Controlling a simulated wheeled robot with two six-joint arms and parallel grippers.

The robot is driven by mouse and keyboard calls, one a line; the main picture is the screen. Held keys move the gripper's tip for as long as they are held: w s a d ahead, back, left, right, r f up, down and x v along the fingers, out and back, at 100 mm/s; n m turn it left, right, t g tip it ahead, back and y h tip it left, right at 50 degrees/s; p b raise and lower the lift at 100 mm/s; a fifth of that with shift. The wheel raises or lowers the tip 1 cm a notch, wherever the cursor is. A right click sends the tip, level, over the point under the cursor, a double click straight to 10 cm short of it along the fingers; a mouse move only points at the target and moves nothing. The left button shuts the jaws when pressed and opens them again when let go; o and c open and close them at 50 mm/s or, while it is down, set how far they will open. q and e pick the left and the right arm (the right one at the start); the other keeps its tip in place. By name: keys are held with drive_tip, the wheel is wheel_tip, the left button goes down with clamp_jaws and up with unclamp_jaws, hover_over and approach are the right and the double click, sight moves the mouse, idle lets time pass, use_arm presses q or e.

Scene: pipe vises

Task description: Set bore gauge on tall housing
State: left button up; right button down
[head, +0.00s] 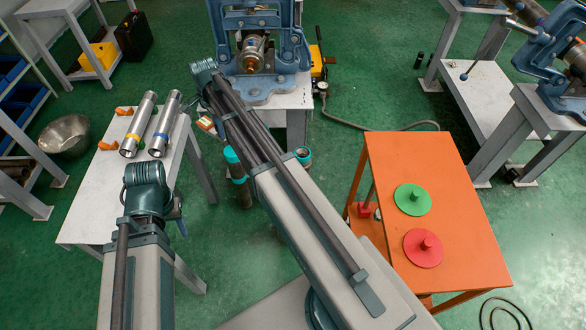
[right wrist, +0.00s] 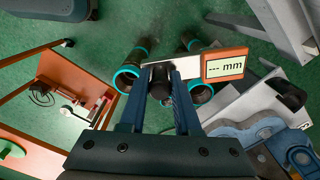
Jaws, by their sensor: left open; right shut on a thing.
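My right gripper (right wrist: 160,82) is shut on the black grip of the bore gauge (right wrist: 184,64), a pale bar with an orange-framed display (right wrist: 224,66) reading "--- mm". In the head view part of the bore gauge (head: 206,123) shows beside my right arm, which hides that gripper. Below it, dark pipes with teal rims stand on the floor, one to the left (head: 235,157) and one to the right (head: 303,155); I cannot tell which piece is the tall housing. My left gripper (head: 180,222) is open, mostly hidden by its wrist, beside the pale table.
Two steel cylinders with yellow (head: 138,125) and blue (head: 165,125) bands lie on the pale table (head: 95,205). A blue vise (head: 262,90) holds a metal part at the back. An orange table (head: 440,190) at right bears green (head: 413,200) and red (head: 423,248) knobbed discs.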

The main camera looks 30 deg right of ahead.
drive_tip(key=s+d+f+m+b, duration=0.4)
drive_tip(key=s+d+f+b, duration=0.9)
drive_tip(key=d, duration=0.4)
drive_tip(key=shift+s+d+f, duration=0.4)
drive_tip(key=shift+s+f, duration=0.1)
drive_tip(key=shift+f, duration=0.35)
drive_tip(key=shift+f+b, duration=0.15)
drive_tip(key=shift+b, duration=0.2)
wheel_tip(320, 180, down, 8)
drive_tip(key=b, duration=0.8)
drive_tip(key=shift+f+b, duration=0.35)
drive_tip(key=shift+b, duration=0.05)
drive_tip(key=c, duration=0.5)
unclamp_jaws()
drive_tip(key=shift+c, duration=0.2)
drive_tip(key=shift+r, duration=0.1)
